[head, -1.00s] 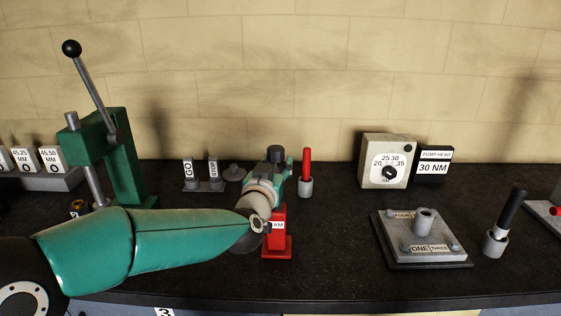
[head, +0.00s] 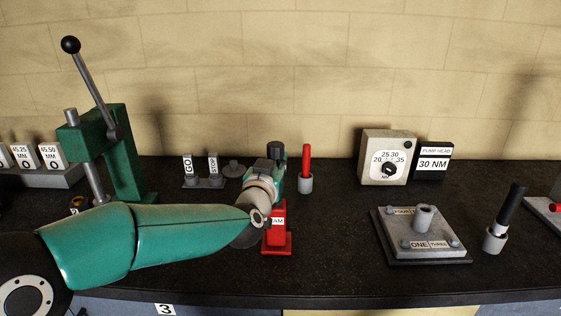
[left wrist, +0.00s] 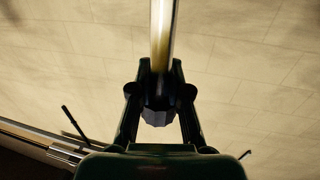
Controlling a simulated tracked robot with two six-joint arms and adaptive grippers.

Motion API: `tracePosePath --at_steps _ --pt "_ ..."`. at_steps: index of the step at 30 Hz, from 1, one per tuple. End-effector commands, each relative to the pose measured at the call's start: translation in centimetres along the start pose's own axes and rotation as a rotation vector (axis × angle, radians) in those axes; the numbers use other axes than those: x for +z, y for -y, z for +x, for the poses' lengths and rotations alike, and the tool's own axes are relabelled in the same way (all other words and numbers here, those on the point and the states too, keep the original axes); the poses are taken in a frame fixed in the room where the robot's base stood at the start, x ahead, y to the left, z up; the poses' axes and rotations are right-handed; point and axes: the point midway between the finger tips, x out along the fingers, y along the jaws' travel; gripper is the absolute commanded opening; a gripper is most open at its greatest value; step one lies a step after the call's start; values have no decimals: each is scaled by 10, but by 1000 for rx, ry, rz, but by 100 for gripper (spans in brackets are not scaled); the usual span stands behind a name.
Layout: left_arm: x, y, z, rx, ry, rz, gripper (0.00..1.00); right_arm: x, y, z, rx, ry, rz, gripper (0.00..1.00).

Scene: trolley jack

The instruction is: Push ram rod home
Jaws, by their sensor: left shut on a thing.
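My left gripper (head: 278,168) is at the red stand (head: 277,240) on the bench, whose label reads "AM" with its start covered by my arm. A dark round cap (head: 276,149) stands up at the gripper. In the left wrist view my left gripper (left wrist: 160,84) is shut on a shiny metal rod (left wrist: 162,35), which runs out of the top of the picture. A dark faceted end piece (left wrist: 157,116) sits between the fingers. How far the rod is in the stand is hidden by my arm and gripper. My right gripper is not in view.
A green lever press (head: 122,150) stands at left. GO and STOP blocks (head: 200,170) and a red-handled tool in a grey cup (head: 305,183) are behind the stand. A grey plate (head: 430,240) and a black-handled tool (head: 512,205) are at right. Bench between stand and plate is clear.

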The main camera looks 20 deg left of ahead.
Motion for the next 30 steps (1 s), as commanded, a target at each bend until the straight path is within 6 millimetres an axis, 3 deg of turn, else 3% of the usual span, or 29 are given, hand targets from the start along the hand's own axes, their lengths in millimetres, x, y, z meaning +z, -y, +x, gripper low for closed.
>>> tracePosePath --at_steps 5,15,28,29,30 --pt "24 0 0 0 3 0 0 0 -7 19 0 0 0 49" --pt "93 -1 0 3 15 0 0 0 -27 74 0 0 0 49" --pt "101 -2 0 4 17 0 0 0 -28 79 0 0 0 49" --pt "101 -2 0 4 17 0 18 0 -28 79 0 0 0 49" --pt "101 -2 0 4 17 0 25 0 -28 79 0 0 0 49"
